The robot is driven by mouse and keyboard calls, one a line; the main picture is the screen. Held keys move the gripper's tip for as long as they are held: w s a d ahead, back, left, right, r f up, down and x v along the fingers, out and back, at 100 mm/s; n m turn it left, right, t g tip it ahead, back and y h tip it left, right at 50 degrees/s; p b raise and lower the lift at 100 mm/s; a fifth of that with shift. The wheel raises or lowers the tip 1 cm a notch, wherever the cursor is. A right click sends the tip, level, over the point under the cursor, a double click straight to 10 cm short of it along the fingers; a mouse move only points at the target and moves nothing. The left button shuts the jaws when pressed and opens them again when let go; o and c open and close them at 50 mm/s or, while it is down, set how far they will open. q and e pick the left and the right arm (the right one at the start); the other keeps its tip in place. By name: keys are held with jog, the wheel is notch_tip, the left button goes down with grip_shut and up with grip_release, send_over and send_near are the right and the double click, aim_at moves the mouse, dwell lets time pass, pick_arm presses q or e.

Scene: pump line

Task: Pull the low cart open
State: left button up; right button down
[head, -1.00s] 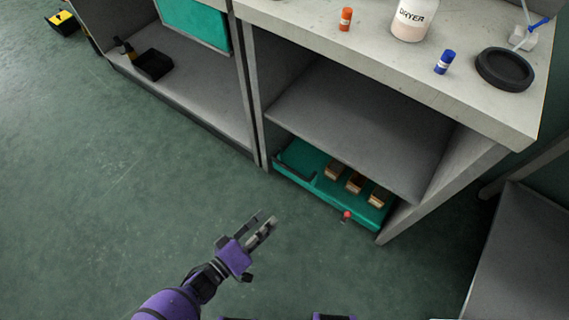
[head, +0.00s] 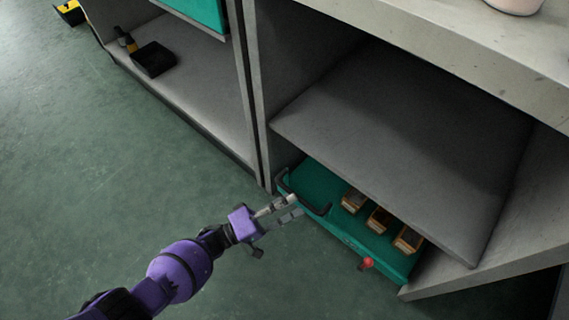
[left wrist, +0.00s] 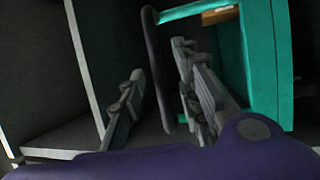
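The low cart (head: 375,244) is a teal tray-like cart under the grey shelf of the bench, close to the floor. In the left wrist view, the dark handle (left wrist: 154,50) appears between the two open fingers (left wrist: 160,64), with the teal cart (left wrist: 262,60) to the right. I cannot tell whether a finger touches the handle. My right gripper is out of view.
Several small brown boxes (head: 378,220) stand in the cart. The grey shelf (head: 410,140) overhangs it, and an upright post (head: 256,100) stands left of it. A black bin (head: 153,59) lies in the left bay. The green floor (head: 110,190) in front is clear.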

aim_at(298, 196)
pick_arm(q)
jog(key=shift+w+r+x, duration=0.1)
jog(key=shift+x, duration=0.8)
jog(key=shift+w+r+x, duration=0.15)
jog(key=shift+x, duration=0.75)
jog(key=shift+a, duration=0.2)
grip_shut()
